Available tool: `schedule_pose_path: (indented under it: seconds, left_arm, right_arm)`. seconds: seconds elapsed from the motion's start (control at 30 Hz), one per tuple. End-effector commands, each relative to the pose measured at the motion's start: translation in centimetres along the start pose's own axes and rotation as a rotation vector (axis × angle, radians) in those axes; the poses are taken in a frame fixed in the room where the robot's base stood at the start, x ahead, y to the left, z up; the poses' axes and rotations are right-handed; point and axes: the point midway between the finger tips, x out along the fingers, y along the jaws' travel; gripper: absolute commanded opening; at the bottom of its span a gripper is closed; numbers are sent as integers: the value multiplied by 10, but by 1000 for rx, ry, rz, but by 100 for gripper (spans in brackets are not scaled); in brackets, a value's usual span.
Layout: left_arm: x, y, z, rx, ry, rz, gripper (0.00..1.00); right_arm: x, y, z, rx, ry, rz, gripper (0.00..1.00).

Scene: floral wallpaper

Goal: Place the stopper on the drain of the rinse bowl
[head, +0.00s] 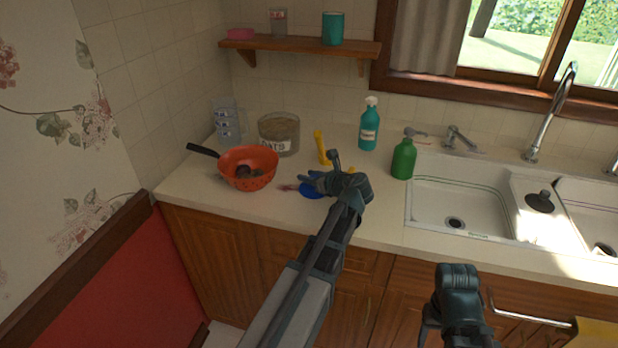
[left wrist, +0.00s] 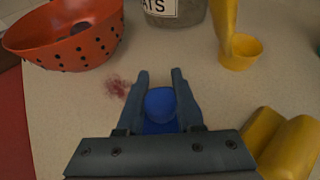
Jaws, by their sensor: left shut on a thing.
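The stopper (head: 540,201), dark and round with a knob, sits on the divider between the two sink basins. The left basin (head: 436,190) has an uncovered drain (head: 455,223); the right basin (head: 590,212) is cut by the frame and shows a dark drain (head: 604,249). Which one is the rinse bowl I cannot tell. My left gripper (head: 313,182) is over the counter, well left of the sink, shut on a blue object (left wrist: 160,105). That object also shows in the head view (head: 312,190). My right gripper (head: 455,298) is low before the cabinets; its fingers are unclear.
A red colander (head: 248,168), an oats jar (head: 279,133) and a yellow item (head: 321,148) stand near my left gripper. A reddish smear (left wrist: 117,86) marks the counter. A green soap bottle (head: 403,160) and a teal bottle (head: 369,125) stand between there and the sink.

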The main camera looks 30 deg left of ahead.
Motion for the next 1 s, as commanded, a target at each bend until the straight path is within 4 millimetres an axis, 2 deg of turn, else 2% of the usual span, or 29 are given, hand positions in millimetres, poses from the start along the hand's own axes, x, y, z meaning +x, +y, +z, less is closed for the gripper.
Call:
schedule_pose_path:
  seconds: [0.03,0.2,0.57,0.67,1.0]
  left_arm:
    - [1,0,-2,0,0,0,37]
    - [0,0,-1,0,0,0,65]
    - [-2,0,4,0,0,0,65]
    - [-17,0,4,1,0,-3,65]
    - [-86,1,5,2,0,-4,65]
  right_arm:
    - [2,0,0,0,0,0,59]
    - [1,0,0,0,0,0,59]
    - [-4,0,0,0,0,0,59]
    - [-10,1,1,0,0,0,59]
    - [-37,4,2,0,0,0,59]
